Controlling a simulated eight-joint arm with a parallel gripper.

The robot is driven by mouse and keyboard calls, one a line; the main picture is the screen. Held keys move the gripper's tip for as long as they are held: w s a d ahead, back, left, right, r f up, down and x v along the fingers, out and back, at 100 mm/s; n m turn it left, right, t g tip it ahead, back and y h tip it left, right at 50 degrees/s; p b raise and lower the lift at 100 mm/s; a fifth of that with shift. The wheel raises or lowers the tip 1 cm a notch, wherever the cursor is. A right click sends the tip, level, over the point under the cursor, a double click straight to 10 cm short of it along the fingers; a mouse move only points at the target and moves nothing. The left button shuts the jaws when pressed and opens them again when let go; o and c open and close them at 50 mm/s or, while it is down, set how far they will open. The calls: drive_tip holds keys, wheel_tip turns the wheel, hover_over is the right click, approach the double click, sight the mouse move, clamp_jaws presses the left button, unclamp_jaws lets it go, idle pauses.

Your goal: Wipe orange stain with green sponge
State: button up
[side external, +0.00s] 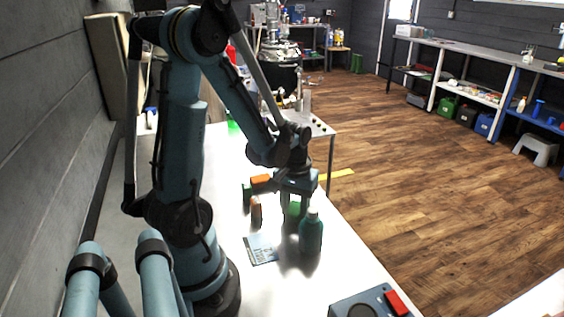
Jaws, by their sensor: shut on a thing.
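My gripper (294,203) is low over the white table, right of the middle of the side external view. It is shut on a small green block, which looks like the green sponge (294,209); the fingers partly hide it. I cannot tell whether the sponge touches the table. An orange patch or object (261,179) shows just left of and behind my gripper; I cannot tell whether it is the orange stain. No other orange mark is clear on the table.
A dark green bottle (311,234) stands upright close in front of my gripper. A blue-grey printed card (261,249) lies on the white table (290,290). A brown rounded object (256,211) and a green item (247,193) stand left. A grey box with a red part (370,303) is at the near right.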

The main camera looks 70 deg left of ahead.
sight(299, 215)
drive_tip(key=shift+a, duration=1.25)
drive_tip(key=shift+a+r, duration=0.15)
drive_tip(key=shift+a, duration=0.6)
drive_tip(key=shift+a+r, duration=0.1)
drive_tip(key=shift+a, duration=0.65)
drive_tip(key=shift+a+f, duration=0.2)
drive_tip(key=shift+a, duration=0.9)
drive_tip(key=shift+r, duration=0.1)
drive_tip(key=shift+d, duration=3.15)
drive_tip(key=shift+d+r, duration=0.1)
drive_tip(key=shift+d, duration=2.05)
drive_tip(key=shift+r, duration=3.8)
